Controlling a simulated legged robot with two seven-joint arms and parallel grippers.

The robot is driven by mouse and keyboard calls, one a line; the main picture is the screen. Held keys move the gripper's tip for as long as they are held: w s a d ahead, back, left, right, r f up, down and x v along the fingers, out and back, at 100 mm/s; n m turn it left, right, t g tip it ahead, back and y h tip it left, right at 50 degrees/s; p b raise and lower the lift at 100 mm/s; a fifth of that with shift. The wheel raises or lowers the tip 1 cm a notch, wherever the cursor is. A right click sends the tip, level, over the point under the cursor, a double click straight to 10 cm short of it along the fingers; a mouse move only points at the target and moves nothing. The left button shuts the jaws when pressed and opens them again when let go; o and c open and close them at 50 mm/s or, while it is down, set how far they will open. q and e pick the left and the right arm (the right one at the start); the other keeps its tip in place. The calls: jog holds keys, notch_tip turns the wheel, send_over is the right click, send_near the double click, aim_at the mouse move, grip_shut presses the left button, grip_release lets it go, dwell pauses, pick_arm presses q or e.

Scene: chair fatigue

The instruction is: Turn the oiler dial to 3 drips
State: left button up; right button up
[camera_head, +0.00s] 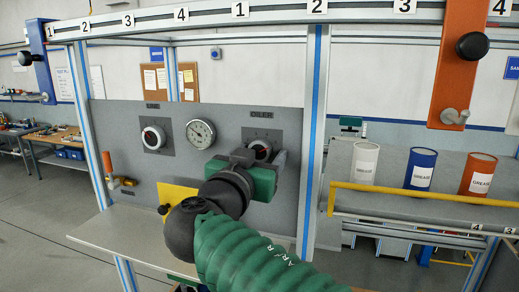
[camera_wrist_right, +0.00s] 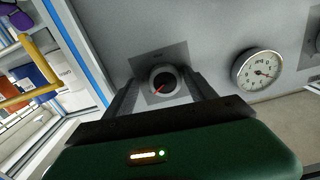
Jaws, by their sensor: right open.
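The oiler dial (camera_head: 259,149) is a round knob with a pale rim on a dark square plate under the label OILER on the grey panel. In the right wrist view the dial (camera_wrist_right: 163,82) shows a dark face with a red pointer aimed to the lower left. My right gripper (camera_head: 270,158) is at the dial, its body covering the dial's lower part in the head view. In the wrist view its two fingers (camera_wrist_right: 163,90) are apart, one on each side of the dial. I cannot tell whether they touch it. My left gripper is not in view.
A similar dial (camera_head: 153,138) and a round gauge (camera_head: 200,133) are to the left on the panel (camera_head: 228,115). A blue-striped post (camera_head: 315,120) stands just right. White, blue and orange grease cans (camera_head: 421,169) stand behind a yellow rail (camera_head: 420,198).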

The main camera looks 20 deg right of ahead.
jog(key=shift+s+a, duration=0.15)
jog(key=shift+a, duration=0.15)
jog(key=shift+c, duration=0.4)
jog(key=shift+a, duration=0.4)
jog(key=c, duration=0.5)
jog(key=shift+c, duration=1.1)
jog(key=shift+d, duration=0.35)
jog(key=c, duration=0.6)
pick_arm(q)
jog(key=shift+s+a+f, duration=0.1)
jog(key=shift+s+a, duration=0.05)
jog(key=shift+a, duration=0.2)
pick_arm(e)
jog(key=shift+a, duration=0.15)
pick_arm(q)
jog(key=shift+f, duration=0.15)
